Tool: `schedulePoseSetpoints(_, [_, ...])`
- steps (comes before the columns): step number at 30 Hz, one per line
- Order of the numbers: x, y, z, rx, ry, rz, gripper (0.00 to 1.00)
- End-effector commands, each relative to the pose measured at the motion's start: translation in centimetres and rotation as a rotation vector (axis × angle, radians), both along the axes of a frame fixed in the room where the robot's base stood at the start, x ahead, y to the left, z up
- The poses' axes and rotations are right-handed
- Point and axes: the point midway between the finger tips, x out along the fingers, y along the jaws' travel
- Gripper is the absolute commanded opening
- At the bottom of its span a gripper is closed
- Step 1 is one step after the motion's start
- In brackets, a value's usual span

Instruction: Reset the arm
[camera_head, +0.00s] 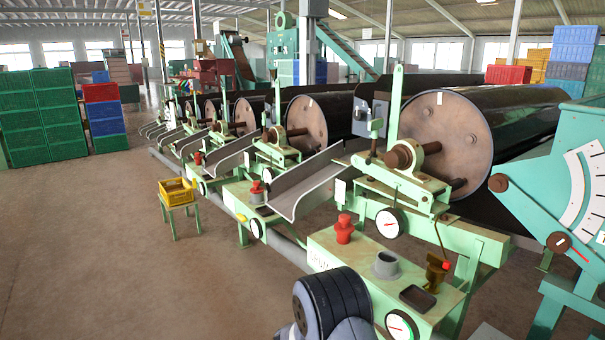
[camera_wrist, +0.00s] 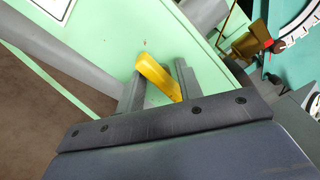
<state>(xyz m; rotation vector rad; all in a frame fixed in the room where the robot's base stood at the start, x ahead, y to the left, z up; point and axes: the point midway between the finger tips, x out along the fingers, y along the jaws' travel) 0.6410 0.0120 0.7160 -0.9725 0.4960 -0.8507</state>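My arm (camera_head: 335,305) shows at the bottom middle of the head view, in front of a green machine cabinet (camera_head: 350,262). My gripper is hidden there. In the wrist view my gripper (camera_wrist: 160,88) has its two dark fingers apart, in front of a pale green panel (camera_wrist: 110,45). A yellow bar-shaped piece (camera_wrist: 157,75) lies slanted in the gap between the fingers. Its lower end is close to the right finger, and a gap shows beside the left finger. I cannot tell whether it touches either finger or is fixed to the panel.
The cabinet top carries a red knob (camera_head: 344,229), a grey cup-like fitting (camera_head: 386,264) and a dark tray (camera_head: 417,298). A teal machine with a dial (camera_head: 560,170) stands at right. A yellow crate (camera_head: 178,190) sits on a small stand.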

Motion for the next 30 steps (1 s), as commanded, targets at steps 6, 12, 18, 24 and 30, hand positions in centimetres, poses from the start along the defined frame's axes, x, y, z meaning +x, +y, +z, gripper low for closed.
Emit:
schedulePoseSetpoints(6, [0.0,0.0,-0.2,0.07,-0.096,0.0,0.35])
schedulePoseSetpoints(12, [-0.1,0.0,0.0,0.099,-0.136,0.0,0.35])
schedulePoseSetpoints(18, [-0.1,0.0,0.2,0.104,-0.143,0.0,0.35])
schedulePoseSetpoints(24, [-0.1,0.0,0.2,0.104,-0.143,0.001,0.35])
schedulePoseSetpoints(30, [-0.2,0.0,1.1,0.127,-0.16,-0.001,0.35])
